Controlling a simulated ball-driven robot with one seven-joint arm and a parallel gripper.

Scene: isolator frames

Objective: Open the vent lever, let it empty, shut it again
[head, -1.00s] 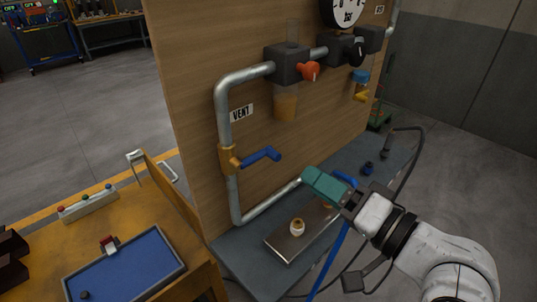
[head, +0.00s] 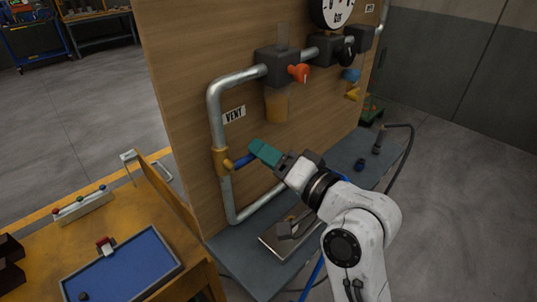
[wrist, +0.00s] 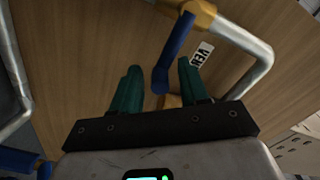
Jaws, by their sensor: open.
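The blue vent lever (head: 243,161) sticks out sideways from the brass valve (head: 221,161) on the grey pipe, beneath the VENT label (head: 234,114). My gripper (head: 257,151) has teal fingers and is at the lever's outer end, hiding that end in the head view. In the wrist view the lever (wrist: 176,50) runs down between my two open fingers (wrist: 160,65), with room on the left side and less on the right. A clear bowl with amber liquid (head: 277,106) hangs under the dark block with the red knob (head: 299,73).
The wooden panel (head: 190,80) stands behind the lever. A metal tray (head: 270,245) lies on the grey bench (head: 235,262) below my arm. A yellow table with a blue tray (head: 125,262) stands at the left. A gauge (head: 335,10) is at the top.

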